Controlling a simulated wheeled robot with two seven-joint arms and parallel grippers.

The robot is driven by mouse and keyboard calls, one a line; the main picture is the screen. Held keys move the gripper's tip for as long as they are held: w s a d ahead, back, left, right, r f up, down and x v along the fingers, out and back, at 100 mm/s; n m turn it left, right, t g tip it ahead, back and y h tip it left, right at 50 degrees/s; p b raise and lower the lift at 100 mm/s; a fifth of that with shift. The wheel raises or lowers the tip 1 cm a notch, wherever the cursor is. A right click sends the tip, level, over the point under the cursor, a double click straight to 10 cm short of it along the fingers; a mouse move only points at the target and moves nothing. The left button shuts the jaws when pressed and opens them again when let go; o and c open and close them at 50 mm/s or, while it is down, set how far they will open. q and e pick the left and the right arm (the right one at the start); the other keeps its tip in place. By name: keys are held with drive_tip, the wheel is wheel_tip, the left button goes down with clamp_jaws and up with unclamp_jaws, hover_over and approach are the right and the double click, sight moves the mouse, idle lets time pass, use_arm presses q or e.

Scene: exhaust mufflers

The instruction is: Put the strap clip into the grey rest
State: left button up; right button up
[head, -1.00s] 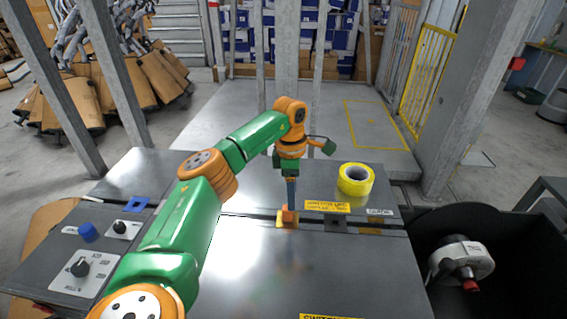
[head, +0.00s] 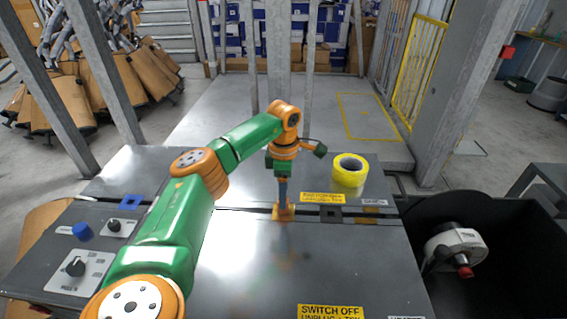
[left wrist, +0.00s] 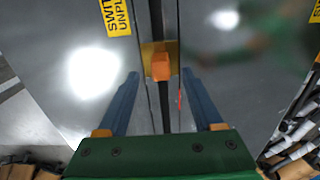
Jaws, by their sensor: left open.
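A small orange block (left wrist: 161,67), which looks like the strap clip, sits on a yellow square rest at the slot across the grey bench. It also shows in the head view (head: 283,208). My left gripper (left wrist: 161,75) is open and points down over it. Its blue fingers stand either side of the block, apart from it in the left wrist view. A dark grey square (head: 329,211), which looks like the grey rest, lies right of the yellow rest (head: 291,216). My right gripper is not in view.
A yellow tape roll (head: 350,170) stands at the back right of the bench. A blue square frame (head: 131,202) and a knob panel (head: 78,270) are at left. A black bin (head: 520,262) holding a machine part is at right. The front bench top is clear.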

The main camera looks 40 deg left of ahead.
use_arm(q)
wheel_tip(320, 180, down, 4)
drive_tip(key=shift+r, duration=0.1)
clamp_jaws()
